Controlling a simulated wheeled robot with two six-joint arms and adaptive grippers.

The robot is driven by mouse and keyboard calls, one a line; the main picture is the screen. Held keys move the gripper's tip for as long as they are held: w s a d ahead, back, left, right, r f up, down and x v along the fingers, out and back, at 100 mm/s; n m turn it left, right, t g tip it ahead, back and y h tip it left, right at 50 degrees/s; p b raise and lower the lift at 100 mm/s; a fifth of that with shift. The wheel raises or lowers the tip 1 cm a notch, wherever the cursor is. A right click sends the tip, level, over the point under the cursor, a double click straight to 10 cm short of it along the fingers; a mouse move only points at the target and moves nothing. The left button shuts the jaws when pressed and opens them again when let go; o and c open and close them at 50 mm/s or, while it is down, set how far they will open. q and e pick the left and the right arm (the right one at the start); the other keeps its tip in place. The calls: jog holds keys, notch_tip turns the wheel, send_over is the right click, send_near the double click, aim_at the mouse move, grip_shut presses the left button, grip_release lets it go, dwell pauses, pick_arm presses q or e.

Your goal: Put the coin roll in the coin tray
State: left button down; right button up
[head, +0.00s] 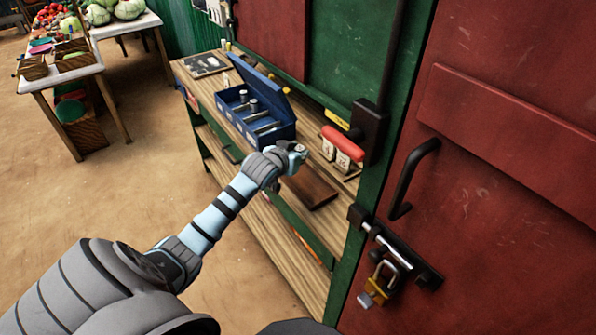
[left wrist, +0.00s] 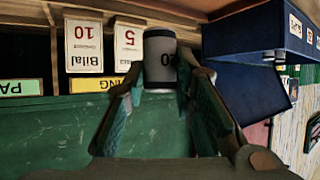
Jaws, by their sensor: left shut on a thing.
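My left gripper (head: 297,150) is over the wooden bench, just right of the blue box in the head view. In the left wrist view, its two fingers (left wrist: 160,82) are shut on a short grey cylinder with dark ends and a printed mark, the coin roll (left wrist: 160,62). In the head view the roll is mostly hidden by the fingers. The coin tray (head: 235,113) is the blue compartmented box with its lid raised; small dark and grey cylinders lie in it. Its blue side also shows at upper right in the left wrist view (left wrist: 245,75). My right gripper is not in view.
White number cards (head: 343,155) and a red object (head: 343,142) stand right of my gripper. A dark brown board (head: 308,187) lies on the bench. A green post and a red door (head: 510,190) with handle and padlock bound the right side. Open floor lies left.

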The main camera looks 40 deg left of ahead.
pick_arm(q)
jog(key=f, duration=0.3)
jog(key=f+b, duration=0.1)
jog(key=f, duration=0.1)
jog(key=shift+w, duration=0.25)
jog(key=shift+s+f, duration=0.15)
jog(key=shift+f, duration=0.1)
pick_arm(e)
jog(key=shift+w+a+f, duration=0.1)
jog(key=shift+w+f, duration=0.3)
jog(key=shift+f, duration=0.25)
pick_arm(q)
jog(key=shift+f, duration=0.2)
jog(key=c, duration=1.3)
grip_release()
jog(key=shift+c, duration=0.2)
